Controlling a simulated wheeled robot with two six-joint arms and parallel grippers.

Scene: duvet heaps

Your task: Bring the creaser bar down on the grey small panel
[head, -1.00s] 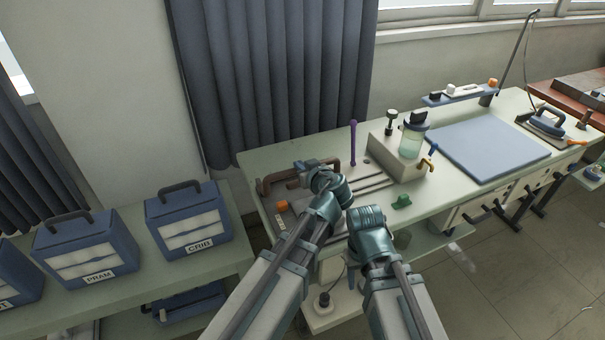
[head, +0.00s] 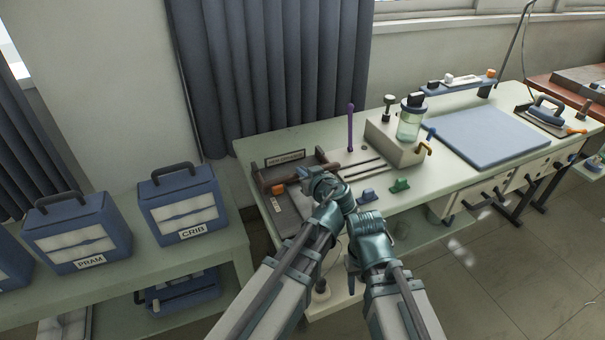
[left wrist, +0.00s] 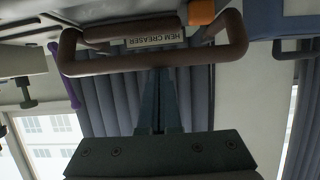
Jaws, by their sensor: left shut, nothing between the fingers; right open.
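The hem creaser is at the left end of the green table, with its brown bar (head: 272,182) low across the front of the label plate (head: 285,158). The U-shaped bar (left wrist: 100,68) spans the left wrist view. My left gripper (head: 308,175) is shut and empty, its tips at the middle of the bar; the wrist view shows the shut fingers (left wrist: 158,85) there too, contact unclear. A flat grey surface (head: 284,214) shows below the bar; I cannot tell whether it is the grey small panel. My right gripper (head: 352,272) is open, largely hidden under its wrist, by the table's front edge.
An orange block (head: 278,189) sits at the creaser's left. A purple rod (head: 350,128), a blue clip (head: 368,195), a green clip (head: 399,185) and a beige box (head: 392,142) stand to the right. The blue mat (head: 485,138) is clear.

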